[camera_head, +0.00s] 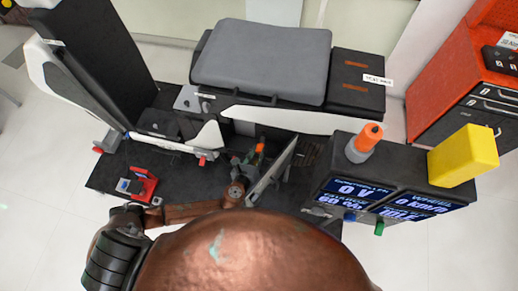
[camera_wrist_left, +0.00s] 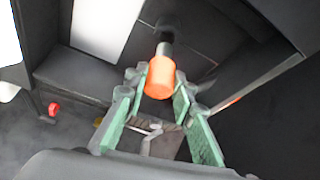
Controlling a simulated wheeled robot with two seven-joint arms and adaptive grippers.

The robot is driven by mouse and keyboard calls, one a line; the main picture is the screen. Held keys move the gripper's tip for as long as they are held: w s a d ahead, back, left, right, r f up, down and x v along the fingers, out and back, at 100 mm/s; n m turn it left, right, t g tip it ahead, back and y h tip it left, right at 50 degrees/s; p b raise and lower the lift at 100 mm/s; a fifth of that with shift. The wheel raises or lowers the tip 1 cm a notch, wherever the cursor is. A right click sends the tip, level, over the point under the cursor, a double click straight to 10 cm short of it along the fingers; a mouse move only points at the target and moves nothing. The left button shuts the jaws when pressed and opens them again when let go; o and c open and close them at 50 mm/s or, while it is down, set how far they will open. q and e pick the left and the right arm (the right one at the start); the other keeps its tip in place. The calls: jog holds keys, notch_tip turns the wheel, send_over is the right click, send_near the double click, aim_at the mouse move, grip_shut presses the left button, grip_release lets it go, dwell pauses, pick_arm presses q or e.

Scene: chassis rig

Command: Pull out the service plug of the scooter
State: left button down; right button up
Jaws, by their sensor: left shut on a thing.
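The service plug looks to be the orange cap on a grey stem in the left wrist view (camera_wrist_left: 160,78). It also shows small in the head view (camera_head: 260,148), inside the scooter's open bay below the seat (camera_head: 262,62). My left gripper (camera_head: 248,160) reaches into the bay with its green-padded fingers on both sides of the orange cap, shut on it. The grey stem points away from the gripper toward a dark surface; I cannot tell whether it sits in a socket. My right gripper is not in view.
A tilted light panel (camera_head: 272,172) stands close right of my left gripper. A display box (camera_head: 400,165) reading 0 V carries an orange-tipped cylinder (camera_head: 364,143) and a yellow block (camera_head: 464,156). A red device (camera_head: 143,185) lies left on the platform. A red cabinet (camera_head: 455,85) stands right.

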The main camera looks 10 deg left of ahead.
pick_arm(q)
jog(key=shift+s, duration=0.15)
jog(key=shift+s+f+p, duration=0.15)
jog(key=shift+s+p, duration=0.25)
jog(key=shift+s, duration=0.8)
jog(key=shift+s+f+p, duration=0.1)
jog(key=shift+s+p, duration=0.25)
jog(key=shift+s, duration=0.85)
